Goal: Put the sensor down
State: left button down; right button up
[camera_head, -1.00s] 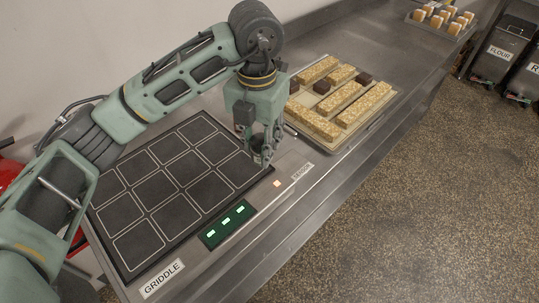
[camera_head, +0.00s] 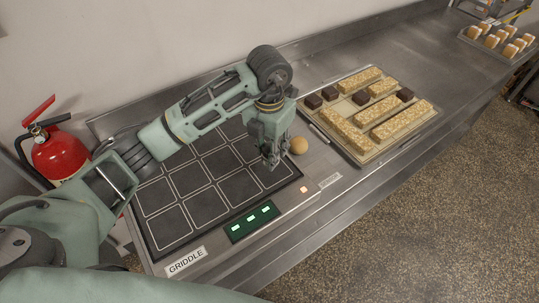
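My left gripper (camera_head: 272,163) points down over the right part of the dark griddle (camera_head: 170,228), close to its surface. Its fingers are small and seen from the side, so I cannot tell whether they are open or hold something. No sensor can be made out for certain. A thin pale rod (camera_head: 319,133) lies along the left edge of the tray; I cannot tell whether it is the sensor or a tray handle. A small label (camera_head: 329,180), hard to read, is on the counter right of the griddle. My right gripper is not in view.
A round tan ball (camera_head: 298,145) sits just right of my gripper. A tray (camera_head: 364,160) of oat bars and dark cubes stands beyond. A green-lit panel (camera_head: 251,222) fronts the griddle. A red extinguisher (camera_head: 60,155) stands left. The counter right of the tray is clear.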

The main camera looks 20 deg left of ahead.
pick_arm(q)
notch_tip(320, 180, down, 3)
jog(key=shift+f+p, duration=0.2)
jog(key=shift+p, duration=0.5)
jog(key=shift+f, duration=0.15)
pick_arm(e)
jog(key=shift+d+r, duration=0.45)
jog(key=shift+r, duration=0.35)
pick_arm(q)
jog(key=shift+f, duration=0.1)
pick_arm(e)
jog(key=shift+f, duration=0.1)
pick_arm(q)
jog(key=c, duration=1.8)
grip_release()
jog(key=shift+f, duration=0.1)
jog(key=o, duration=0.5)
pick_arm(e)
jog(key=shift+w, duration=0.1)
